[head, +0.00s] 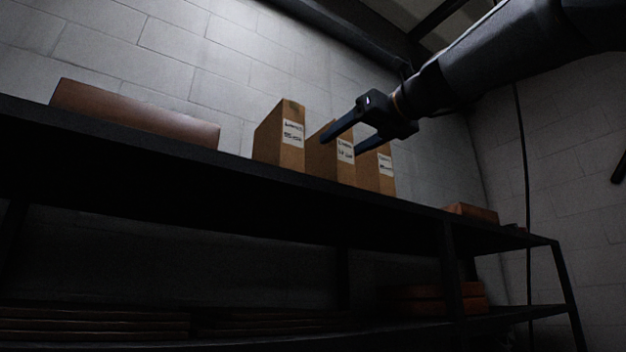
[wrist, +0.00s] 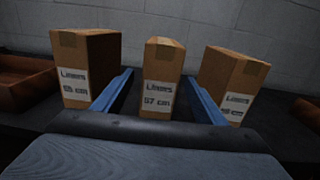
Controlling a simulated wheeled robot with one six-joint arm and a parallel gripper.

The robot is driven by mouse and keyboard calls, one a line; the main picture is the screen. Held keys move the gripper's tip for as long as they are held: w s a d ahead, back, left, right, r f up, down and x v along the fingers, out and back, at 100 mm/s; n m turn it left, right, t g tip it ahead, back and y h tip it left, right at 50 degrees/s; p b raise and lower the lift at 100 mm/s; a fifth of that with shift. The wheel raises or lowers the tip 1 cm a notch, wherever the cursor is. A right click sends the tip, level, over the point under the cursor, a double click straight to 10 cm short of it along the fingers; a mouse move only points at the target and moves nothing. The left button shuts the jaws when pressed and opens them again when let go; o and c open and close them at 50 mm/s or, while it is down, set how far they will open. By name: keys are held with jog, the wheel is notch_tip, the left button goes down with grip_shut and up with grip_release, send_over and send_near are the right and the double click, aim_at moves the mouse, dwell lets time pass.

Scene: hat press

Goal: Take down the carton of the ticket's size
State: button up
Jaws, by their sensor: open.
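Three brown cartons with white labels stand upright in a row on the upper shelf: left carton (head: 279,135), middle carton (head: 321,164), right carton (head: 374,178). In the wrist view the middle carton (wrist: 157,78) reads 57 cm. The left carton (wrist: 88,62) seems to read 55 cm, and the number on the right carton (wrist: 236,76) is unclear. My gripper (head: 341,146) is open and empty in front of the middle carton. In the wrist view its blue fingers (wrist: 158,78) lie on either side of that carton. I cannot tell whether they touch it. No ticket shows.
A long brown box (head: 135,122) lies on the shelf (head: 220,180) at left, and a low reddish box (head: 472,212) at right. Narrow gaps separate the cartons. A block wall stands behind. Flat stacks lie on the lower shelf (head: 380,330).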

aim_at(326, 155)
jog(key=shift+w+a+f+p, duration=0.15)
jog(key=shift+w+a+p, duration=0.1)
jog(key=shift+w+a, duration=0.25)
jog(key=shift+w+a+f+p, duration=0.15)
jog(key=shift+w+a+p, duration=0.1)
jog(key=shift+w, duration=0.3)
jog(key=p+x, duration=0.2)
jog(key=x, duration=0.3)
jog(key=shift+r+p, duration=0.15)
jog(key=shift+p, duration=0.25)
jog(key=shift+w+a, duration=0.25)
jog(key=c, duration=1.3)
